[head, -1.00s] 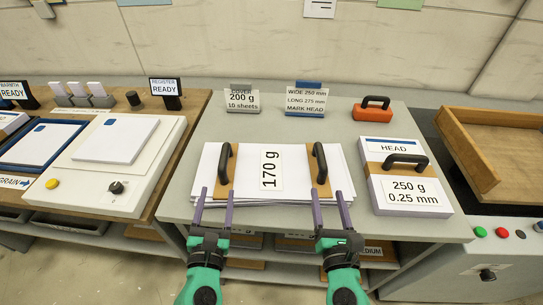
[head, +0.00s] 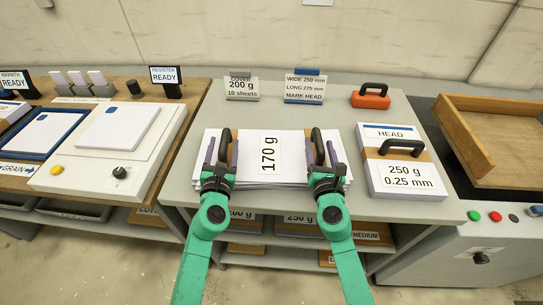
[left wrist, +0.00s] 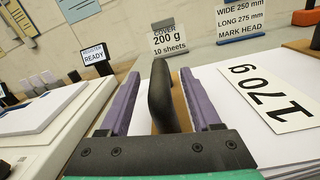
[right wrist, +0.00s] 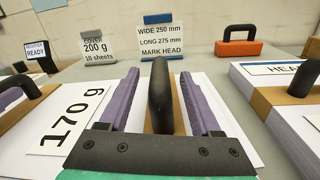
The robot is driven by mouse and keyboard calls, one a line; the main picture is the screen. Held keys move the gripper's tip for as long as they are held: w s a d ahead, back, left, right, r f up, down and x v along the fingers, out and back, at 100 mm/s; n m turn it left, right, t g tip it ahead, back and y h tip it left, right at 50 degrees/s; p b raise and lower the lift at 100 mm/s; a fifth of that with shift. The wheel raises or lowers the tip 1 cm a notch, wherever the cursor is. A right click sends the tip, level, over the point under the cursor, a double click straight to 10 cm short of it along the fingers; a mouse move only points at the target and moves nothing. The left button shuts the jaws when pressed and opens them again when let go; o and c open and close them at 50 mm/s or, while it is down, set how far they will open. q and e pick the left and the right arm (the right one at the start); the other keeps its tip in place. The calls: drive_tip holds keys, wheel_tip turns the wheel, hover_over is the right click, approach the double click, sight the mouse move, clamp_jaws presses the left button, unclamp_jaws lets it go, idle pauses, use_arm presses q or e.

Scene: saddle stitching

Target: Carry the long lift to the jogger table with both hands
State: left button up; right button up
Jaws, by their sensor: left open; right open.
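The long lift (head: 254,170) is a wide stack of white sheets labelled 170 g. It lies on the grey table with a brown band and a black handle near each end. My left gripper (head: 220,151) is open, with its purple fingers on either side of the left handle (left wrist: 160,98). My right gripper (head: 325,151) is open, with its fingers on either side of the right handle (right wrist: 160,95). Both grippers appear apart from the handles. The jogger table seems to be the wooden tray (head: 500,130) on a grey machine at the far right.
A smaller stack labelled 250 g (head: 403,182) with a black handle stands just right of the lift. A white machine (head: 60,177) stands at the left.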

use_arm(q)
drive_tip(key=shift+w, duration=1.05)
use_arm(e)
drive_tip(key=shift+w, duration=1.05)
use_arm(q)
drive_tip(key=shift+s, duration=0.1)
use_arm(e)
drive_tip(key=shift+s, duration=0.1)
use_arm(q)
clamp_jaws()
use_arm(e)
clamp_jaws()
